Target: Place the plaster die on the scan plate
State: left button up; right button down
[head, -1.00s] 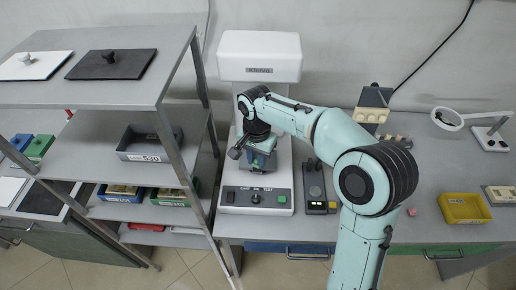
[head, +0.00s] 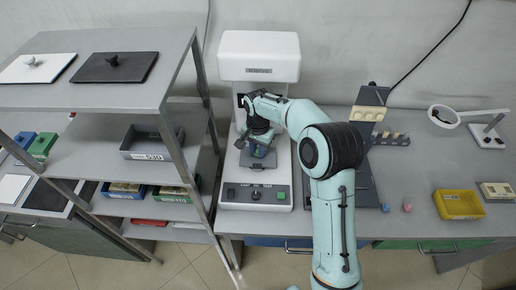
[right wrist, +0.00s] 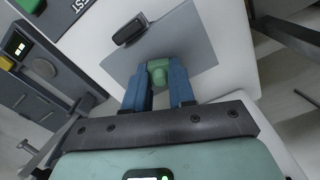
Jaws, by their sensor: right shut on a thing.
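My right gripper (right wrist: 157,90) has blue fingers shut on a small green piece, which I take to be the plaster die (right wrist: 158,68). The grey scan plate (right wrist: 197,45) lies under it on the white machine's base. The die is over the plate; I cannot tell whether it touches. In the head view the right gripper (head: 259,147) is in front of the white machine (head: 258,50), above its base, and hides most of the die. My left gripper is not in view.
A black handle-like part (right wrist: 130,29) sits at the plate's edge. A metal shelf rack (head: 90,95) stands close on the left. On the bench to the right are a pink piece (head: 407,207), a blue piece (head: 385,208), a yellow tray (head: 437,203) and a magnifier lamp (head: 443,117).

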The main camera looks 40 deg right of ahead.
aim_at(258, 150)
jog(key=shift+f, duration=0.1)
jog(key=shift+f, duration=0.15)
jog(key=c, duration=0.9)
grip_release()
jog(key=shift+c, duration=0.2)
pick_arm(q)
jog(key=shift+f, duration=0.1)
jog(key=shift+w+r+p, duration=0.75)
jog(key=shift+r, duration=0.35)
pick_arm(e)
notch_tip(258, 150, up, 13)
jog(key=shift+f, duration=0.2)
